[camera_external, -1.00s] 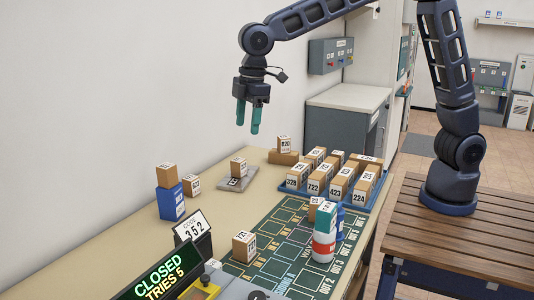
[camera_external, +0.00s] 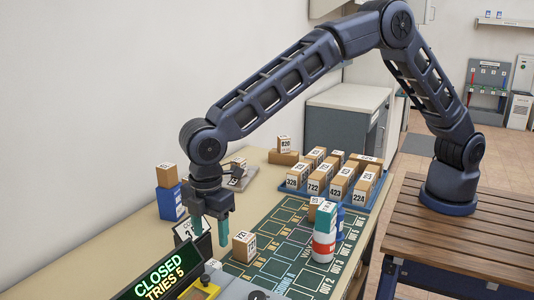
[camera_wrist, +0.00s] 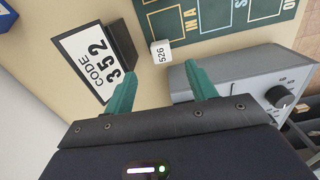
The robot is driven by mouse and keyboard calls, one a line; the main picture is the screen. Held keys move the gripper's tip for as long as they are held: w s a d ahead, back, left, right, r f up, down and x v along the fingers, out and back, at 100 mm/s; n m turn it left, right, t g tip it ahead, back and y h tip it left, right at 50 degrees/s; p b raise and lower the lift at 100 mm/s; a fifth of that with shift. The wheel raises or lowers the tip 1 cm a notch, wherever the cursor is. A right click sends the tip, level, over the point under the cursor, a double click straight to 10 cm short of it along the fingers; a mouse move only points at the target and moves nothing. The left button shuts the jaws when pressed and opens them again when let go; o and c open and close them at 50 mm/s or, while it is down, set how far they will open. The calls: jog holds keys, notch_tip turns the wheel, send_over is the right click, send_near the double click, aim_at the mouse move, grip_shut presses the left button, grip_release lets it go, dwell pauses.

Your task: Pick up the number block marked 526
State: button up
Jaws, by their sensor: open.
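The block marked 526 (camera_wrist: 162,53) is small, with a white numbered face, and lies on the tan table between the code sign and the grey machine in the wrist view. A small pale block by the machine in the external view (camera_external: 213,264) seems to be the same one; its number is too small to read there. My gripper (camera_wrist: 160,76) is open and empty, its green fingertips apart on either side of the line to the block. The block is beyond the tips and not touched. In the external view my gripper (camera_external: 211,238) hangs fingers-down above the table, near the code sign.
The code sign 352 (camera_wrist: 93,60) stands close to the left finger. The grey machine (camera_wrist: 240,75) with a knob is at right. A blue tray (camera_external: 354,208) holds several blocks.

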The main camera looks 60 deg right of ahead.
send_over(212, 264)
jog(key=f, duration=0.4)
jog(key=shift+d+f, duration=0.15)
jog(key=shift+d, duration=0.15)
jog(key=shift+a+f, duration=0.2)
jog(key=shift+f, duration=1.1)
jog(key=shift+a+f, duration=0.15)
jog(key=shift+f, duration=1.15)
jog(key=shift+c, duration=0.3)
jog(key=c, duration=1)
